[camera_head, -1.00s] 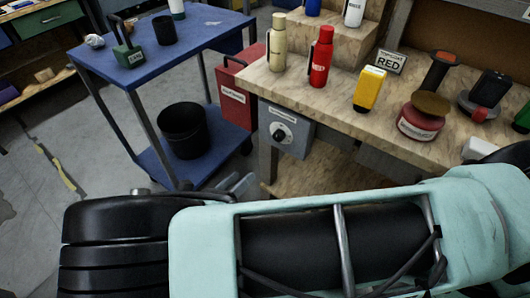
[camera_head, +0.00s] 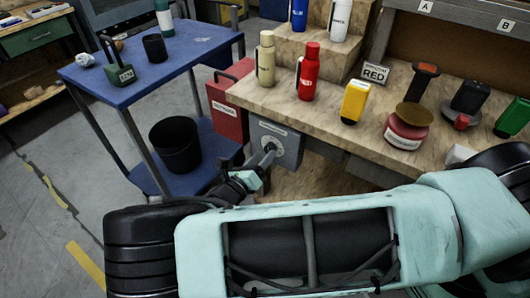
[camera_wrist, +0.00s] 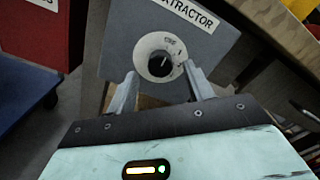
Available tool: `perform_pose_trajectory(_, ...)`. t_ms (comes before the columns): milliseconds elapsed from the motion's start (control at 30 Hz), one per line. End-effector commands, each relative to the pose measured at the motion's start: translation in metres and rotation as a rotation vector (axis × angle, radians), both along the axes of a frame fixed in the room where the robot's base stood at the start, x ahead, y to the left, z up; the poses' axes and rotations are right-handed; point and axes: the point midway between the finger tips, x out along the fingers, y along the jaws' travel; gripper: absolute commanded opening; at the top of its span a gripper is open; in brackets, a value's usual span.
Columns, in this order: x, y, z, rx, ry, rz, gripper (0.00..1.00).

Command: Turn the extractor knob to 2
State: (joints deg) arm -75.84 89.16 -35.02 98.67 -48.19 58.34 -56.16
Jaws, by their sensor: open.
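The extractor box is a grey panel (camera_wrist: 120,40) with a white label ending in "TRACTOR". Its black knob (camera_wrist: 160,64) sits in a round pale dial and has a white pointer line. In the head view the box (camera_head: 289,148) hangs under the workbench's front left edge, and the knob is partly hidden by my gripper. My gripper (camera_wrist: 161,82) is open, with one finger on each side of the dial in the wrist view. The fingers look short of the knob; I cannot tell whether they touch the box. The dial marks are too small to read clearly.
The wooden workbench (camera_head: 300,103) holds bottles, a yellow container (camera_head: 354,102) and a red tin (camera_head: 405,132). A red box (camera_head: 229,112) stands left of the panel. A blue cart (camera_head: 125,93) with a black bin (camera_head: 175,146) is further left.

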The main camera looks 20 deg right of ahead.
Motion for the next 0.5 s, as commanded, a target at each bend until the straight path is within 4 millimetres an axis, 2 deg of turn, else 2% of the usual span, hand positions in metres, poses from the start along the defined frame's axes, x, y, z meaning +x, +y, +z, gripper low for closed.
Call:
perform_pose_trajectory(200, 0.012, -0.016, 0.000, 0.000, -0.001, -0.001, 0.52)
perform_pose_trajectory(500, 0.013, -0.018, 0.000, 0.001, -0.001, 0.000, 0.52)
